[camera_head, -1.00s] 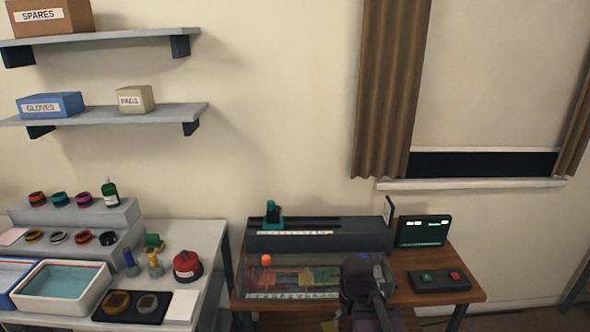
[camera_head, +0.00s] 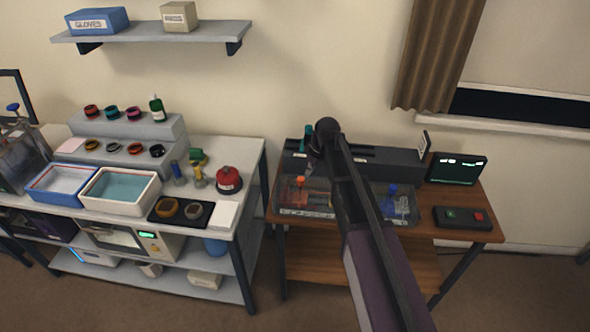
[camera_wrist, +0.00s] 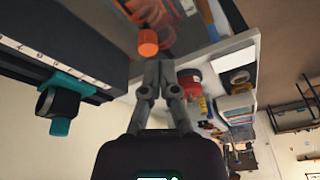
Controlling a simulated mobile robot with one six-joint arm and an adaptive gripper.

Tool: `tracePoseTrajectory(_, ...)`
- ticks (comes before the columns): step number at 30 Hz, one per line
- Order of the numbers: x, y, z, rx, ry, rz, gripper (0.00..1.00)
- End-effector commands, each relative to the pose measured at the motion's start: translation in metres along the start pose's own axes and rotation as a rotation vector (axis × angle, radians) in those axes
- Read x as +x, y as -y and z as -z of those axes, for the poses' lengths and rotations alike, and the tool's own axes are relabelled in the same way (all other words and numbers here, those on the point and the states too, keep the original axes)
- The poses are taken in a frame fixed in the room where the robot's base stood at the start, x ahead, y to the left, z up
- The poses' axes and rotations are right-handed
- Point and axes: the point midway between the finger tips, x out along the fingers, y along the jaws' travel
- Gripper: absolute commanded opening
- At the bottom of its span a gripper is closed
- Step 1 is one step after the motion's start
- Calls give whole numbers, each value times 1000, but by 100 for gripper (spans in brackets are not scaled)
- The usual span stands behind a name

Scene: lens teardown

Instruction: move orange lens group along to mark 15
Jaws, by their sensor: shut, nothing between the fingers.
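An orange knob (camera_head: 300,181), which looks like the orange lens group's handle, stands up at the left part of the clear-topped case (camera_head: 290,211). In the wrist view the orange knob (camera_wrist: 148,42) is just beyond my fingertips, with a visible gap. My gripper (camera_wrist: 155,66) is shut and empty. In the head view my arm hides the middle of the case and most of the gripper. A scale strip with marks (camera_wrist: 50,60) runs along the dark housing in the wrist view; mark 15 cannot be made out.
A teal slider (camera_wrist: 60,100) sits on the dark housing (camera_head: 385,162) behind the case. A blue knob (camera_head: 392,190) stands at the case's right. A screen (camera_head: 457,168) and a button box (camera_head: 468,217) are further right. A bench with trays (camera_head: 122,190) stands left.

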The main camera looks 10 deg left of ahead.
Motion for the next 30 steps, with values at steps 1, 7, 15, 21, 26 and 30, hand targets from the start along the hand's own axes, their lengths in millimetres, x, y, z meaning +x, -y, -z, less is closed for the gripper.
tracePoseTrajectory(1,-3,-6,28,-62,-15,8,0)
tracePoseTrajectory(7,-1,-6,76,-227,-58,20,0)
tracePoseTrajectory(15,0,-4,81,-256,-67,22,0)
tracePoseTrajectory(21,1,-5,81,-255,-66,22,0)
tracePoseTrajectory(26,4,-5,80,-254,-66,22,0)
tracePoseTrajectory(30,11,-5,80,-254,-66,22,0)
